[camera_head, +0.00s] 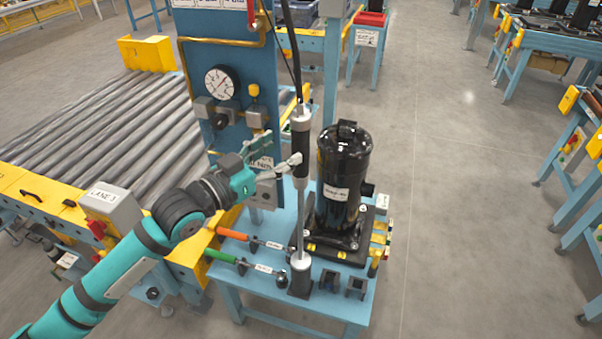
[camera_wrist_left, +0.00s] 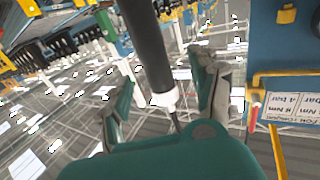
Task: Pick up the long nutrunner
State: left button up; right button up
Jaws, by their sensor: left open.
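The long nutrunner (camera_head: 301,150) stands upright, with a dark grip, pale collars and a long thin shaft reaching down to a holder (camera_head: 300,272) on the blue table. A cable runs up from its top. My left gripper (camera_head: 284,148) is open beside its dark grip, coming from the left. In the left wrist view the nutrunner's dark grip (camera_wrist_left: 150,50) and white collar run between the spread fingers of the gripper (camera_wrist_left: 165,90), with gaps visible on both sides. Whether a finger touches it cannot be told. My right gripper is not in view.
A black compressor (camera_head: 343,180) stands close to the right of the nutrunner on the blue table (camera_head: 262,300). Orange-handled and green-handled tools (camera_head: 225,257) lie at the table's left. A blue panel with a gauge (camera_head: 222,82) stands behind my gripper. A roller conveyor (camera_head: 110,125) is at left.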

aim_at(294, 147)
pick_arm(q)
jog(key=x, duration=0.2)
jog(key=p+x, duration=0.2)
jog(key=x, duration=0.1)
jog(key=shift+d+f, duration=0.1)
jog(key=shift+d, duration=0.35)
jog(key=shift+w+d+f, duration=0.1)
jog(key=shift+w+d, duration=0.1)
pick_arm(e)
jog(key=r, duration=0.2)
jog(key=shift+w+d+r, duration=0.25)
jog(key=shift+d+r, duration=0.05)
pick_arm(q)
jog(key=shift+s+a, duration=0.1)
jog(key=shift+c, duration=0.2)
jog(key=shift+c, duration=1.1)
grip_shut()
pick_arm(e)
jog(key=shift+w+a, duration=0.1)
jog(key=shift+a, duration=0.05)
